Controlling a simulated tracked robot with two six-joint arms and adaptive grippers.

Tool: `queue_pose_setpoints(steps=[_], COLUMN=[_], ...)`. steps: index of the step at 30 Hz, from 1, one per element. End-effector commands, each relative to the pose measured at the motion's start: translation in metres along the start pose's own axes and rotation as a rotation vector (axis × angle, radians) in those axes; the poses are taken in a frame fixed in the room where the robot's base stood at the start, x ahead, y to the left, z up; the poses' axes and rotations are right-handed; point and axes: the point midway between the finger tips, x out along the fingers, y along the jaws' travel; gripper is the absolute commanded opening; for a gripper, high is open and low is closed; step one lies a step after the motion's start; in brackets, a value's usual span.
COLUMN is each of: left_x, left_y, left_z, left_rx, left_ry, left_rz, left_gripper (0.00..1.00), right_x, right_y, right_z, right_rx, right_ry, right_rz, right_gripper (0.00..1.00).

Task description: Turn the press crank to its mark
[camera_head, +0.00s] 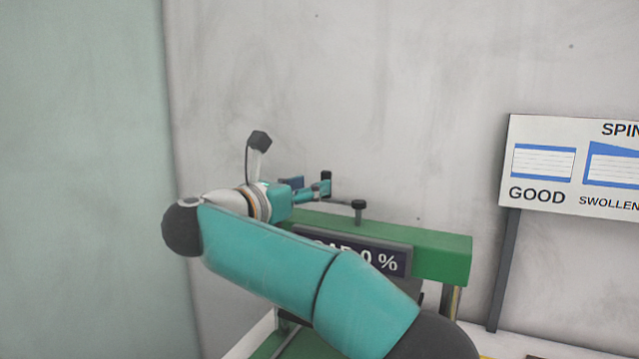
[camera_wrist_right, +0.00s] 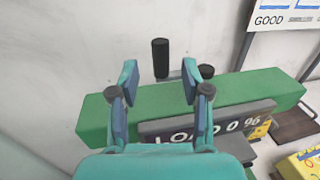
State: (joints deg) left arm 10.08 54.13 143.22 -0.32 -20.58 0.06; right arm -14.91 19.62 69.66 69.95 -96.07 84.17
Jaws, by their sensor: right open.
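The press is a green beam (camera_head: 440,255) with a dark sign reading "LOAD 0 %" (camera_wrist_right: 225,122), partly covered by my right arm in the head view. Its crank has an upright black handle (camera_wrist_right: 160,58), a short grey arm and a dark round hub (camera_wrist_right: 206,71) above the beam. In the head view the handle (camera_head: 326,177) stands just beyond my right gripper (camera_head: 308,187). My right gripper (camera_wrist_right: 158,82) is open, with its fingers apart and the handle seen between and beyond their tips. The right finger partly hides the crank arm. I cannot make out the mark. My left gripper is out of view.
A board with "GOOD" and "SWOLLEN" pictures (camera_head: 570,165) stands on a dark post at the right. A grey wall is close behind the press. A yellow item (camera_wrist_right: 300,166) and a dark plate (camera_wrist_right: 292,124) lie to the right of the press in the wrist view.

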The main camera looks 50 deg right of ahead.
Motion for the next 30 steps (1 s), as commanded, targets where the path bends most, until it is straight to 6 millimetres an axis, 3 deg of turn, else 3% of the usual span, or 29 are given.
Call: queue_pose_setpoints(steps=[6,12,30], left_x=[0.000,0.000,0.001], left_y=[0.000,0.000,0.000], left_z=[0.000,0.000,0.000], left_rx=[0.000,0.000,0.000], left_ry=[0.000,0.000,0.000], left_rz=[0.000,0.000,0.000], left_gripper=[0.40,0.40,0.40], right_x=[-0.043,-0.062,-0.064], right_y=[0.001,0.001,0.001], right_z=[-0.001,-0.001,-0.001], right_rx=[0.000,0.000,0.000], right_ry=[0.000,0.000,0.001], right_rz=[0.004,0.003,0.001], right_gripper=[0.47,0.47,0.47])
